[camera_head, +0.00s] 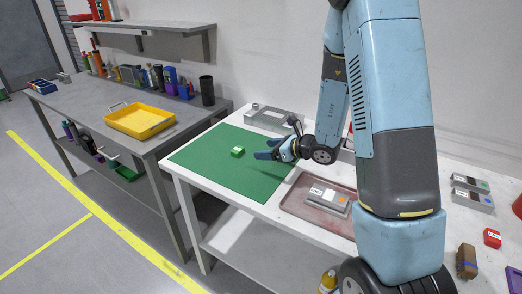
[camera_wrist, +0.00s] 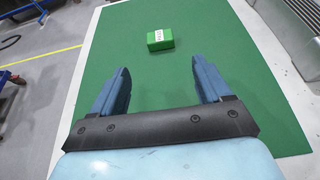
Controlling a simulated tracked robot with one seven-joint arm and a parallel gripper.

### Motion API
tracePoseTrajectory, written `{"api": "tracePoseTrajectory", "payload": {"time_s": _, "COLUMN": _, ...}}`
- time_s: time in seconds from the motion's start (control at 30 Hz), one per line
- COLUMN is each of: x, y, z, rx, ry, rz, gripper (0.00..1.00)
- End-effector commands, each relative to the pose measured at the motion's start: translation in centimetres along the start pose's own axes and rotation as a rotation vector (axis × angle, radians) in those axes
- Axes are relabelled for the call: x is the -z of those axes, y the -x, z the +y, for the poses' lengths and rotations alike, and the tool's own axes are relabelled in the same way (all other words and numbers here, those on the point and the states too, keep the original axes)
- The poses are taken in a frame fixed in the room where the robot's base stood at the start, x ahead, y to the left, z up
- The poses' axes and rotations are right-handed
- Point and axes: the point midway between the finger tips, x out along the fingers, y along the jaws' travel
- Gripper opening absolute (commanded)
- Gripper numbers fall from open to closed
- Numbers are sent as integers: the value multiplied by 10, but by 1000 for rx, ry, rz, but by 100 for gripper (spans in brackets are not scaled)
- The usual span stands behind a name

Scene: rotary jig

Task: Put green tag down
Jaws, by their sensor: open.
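The green tag (camera_head: 237,152) is a small green block with a white label, lying on the green mat (camera_head: 212,178) on the white table. It also shows in the wrist view (camera_wrist: 160,39), ahead of the fingertips and near the middle between them. My gripper (camera_head: 262,152) is open and empty, to the right of the tag in the head view and apart from it. Its two blue fingers (camera_wrist: 164,78) show in the wrist view with only bare mat between them.
A grey metal fixture (camera_head: 274,118) stands behind the mat. A reddish tray (camera_head: 293,207) holding a grey box (camera_head: 328,200) is at the mat's right. A grey bench (camera_head: 190,129) with a yellow tray (camera_head: 140,121) stands left. The mat around the tag is clear.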

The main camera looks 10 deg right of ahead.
Motion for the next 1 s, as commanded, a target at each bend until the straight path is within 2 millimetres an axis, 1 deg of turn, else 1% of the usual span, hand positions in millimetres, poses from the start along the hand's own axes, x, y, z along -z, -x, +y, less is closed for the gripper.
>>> {"api": "tracePoseTrajectory", "payload": {"time_s": 0.17, "x": 0, "y": 6, "z": 0, "rx": 0, "ry": 1, "rz": 0, "gripper": 77}}
{"api": "tracePoseTrajectory", "payload": {"time_s": 0.27, "x": -6, "y": 8, "z": 3, "rx": -13, "ry": 19, "rz": -3, "gripper": 77}}
{"api": "tracePoseTrajectory", "payload": {"time_s": 0.37, "x": -21, "y": 14, "z": 14, "rx": -58, "ry": 83, "rz": -9, "gripper": 77}}
{"api": "tracePoseTrajectory", "payload": {"time_s": 0.47, "x": -44, "y": 27, "z": 33, "rx": -134, "ry": 195, "rz": -15, "gripper": 77}}
{"api": "tracePoseTrajectory", "payload": {"time_s": 0.5, "x": -54, "y": 33, "z": 42, "rx": -168, "ry": 249, "rz": -15, "gripper": 77}}
{"api": "tracePoseTrajectory", "payload": {"time_s": 0.6, "x": -74, "y": 51, "z": 65, "rx": -251, "ry": 392, "rz": -9, "gripper": 77}}
{"api": "tracePoseTrajectory", "payload": {"time_s": 0.7, "x": -89, "y": 71, "z": 87, "rx": -328, "ry": 539, "rz": 3, "gripper": 77}}
{"api": "tracePoseTrajectory", "payload": {"time_s": 0.83, "x": -103, "y": 99, "z": 111, "rx": -416, "ry": 737, "rz": 31, "gripper": 77}}
{"api": "tracePoseTrajectory", "payload": {"time_s": 1.0, "x": -112, "y": 138, "z": 137, "rx": -519, "ry": 1005, "rz": 91, "gripper": 77}}
